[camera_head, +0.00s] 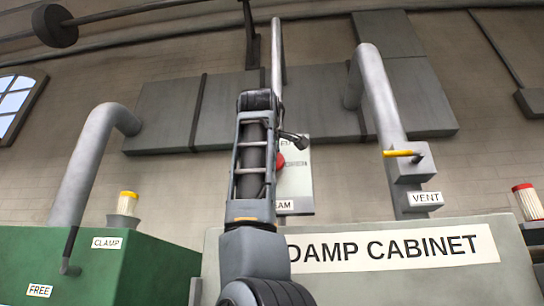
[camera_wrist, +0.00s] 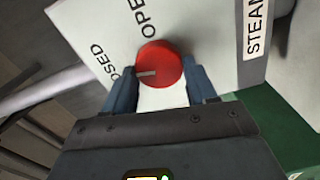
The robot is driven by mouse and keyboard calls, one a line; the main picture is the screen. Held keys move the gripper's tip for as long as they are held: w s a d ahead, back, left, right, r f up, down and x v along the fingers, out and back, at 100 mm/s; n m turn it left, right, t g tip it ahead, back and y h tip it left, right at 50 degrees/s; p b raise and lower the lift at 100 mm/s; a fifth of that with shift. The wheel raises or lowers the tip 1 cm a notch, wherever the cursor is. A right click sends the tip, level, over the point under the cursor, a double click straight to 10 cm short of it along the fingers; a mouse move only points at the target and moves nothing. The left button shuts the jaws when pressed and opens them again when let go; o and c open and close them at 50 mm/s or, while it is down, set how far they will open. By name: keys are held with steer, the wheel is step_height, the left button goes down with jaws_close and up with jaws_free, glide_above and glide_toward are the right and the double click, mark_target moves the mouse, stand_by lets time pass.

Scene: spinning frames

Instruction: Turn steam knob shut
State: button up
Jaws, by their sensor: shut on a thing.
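The red steam knob (camera_wrist: 161,64) is round, with a white pointer line, on a pale panel (camera_wrist: 205,40). In the wrist view the pointer lies toward the left, on the side of the partly hidden CLOSED lettering (camera_wrist: 112,68). The OPEN lettering (camera_wrist: 143,17) is above the knob. My gripper (camera_wrist: 161,82) is shut on the knob, one dark finger on each side. In the head view, the knob (camera_head: 280,161) is partly hidden behind my arm, as is the panel's STEAM label (camera_head: 285,205).
A DAMP CABINET (camera_head: 520,270) stands below the panel. A VENT box with a yellow handle (camera_head: 403,153) is to the right. A green machine (camera_head: 130,270) with CLAMP and FREE labels is at left. Grey pipes (camera_head: 85,165) rise on both sides.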

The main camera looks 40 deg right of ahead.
steer(key=shift+f+n, duration=0.1)
steer(key=shift+n, duration=0.9)
steer(key=o, duration=1)
steer(key=b+v, duration=0.2)
steer(key=v, duration=0.5)
steer(key=shift+s+a, duration=0.2)
steer(key=shift+a, duration=0.15)
